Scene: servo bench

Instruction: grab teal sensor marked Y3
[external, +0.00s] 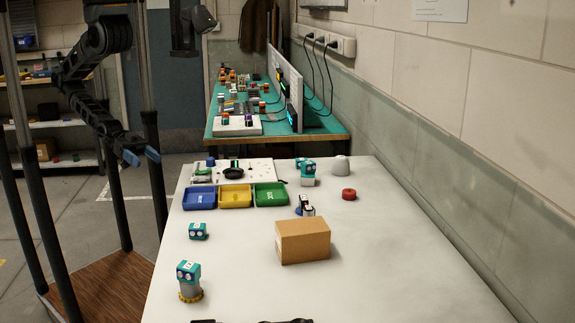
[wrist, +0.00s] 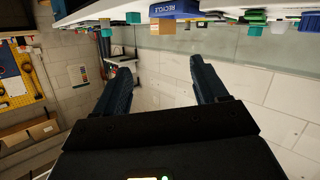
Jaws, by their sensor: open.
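Three teal sensors with paired round white faces show in the external view. One (external: 198,231) lies on the white table at left. One (external: 188,269) sits on a grey cylinder with a yellow base at the front left. One (external: 305,164) is at the back, by a white block. Their markings are too small to read, so I cannot tell which is Y3. My gripper (external: 141,156) is open and empty, left of the table and apart from every sensor. In the wrist view my gripper (wrist: 160,70) has nothing between its fingers.
Blue (external: 200,198), yellow (external: 235,196) and green (external: 270,195) trays stand in a row. A cardboard box (external: 303,241) stands mid-table. The table's right front is clear.

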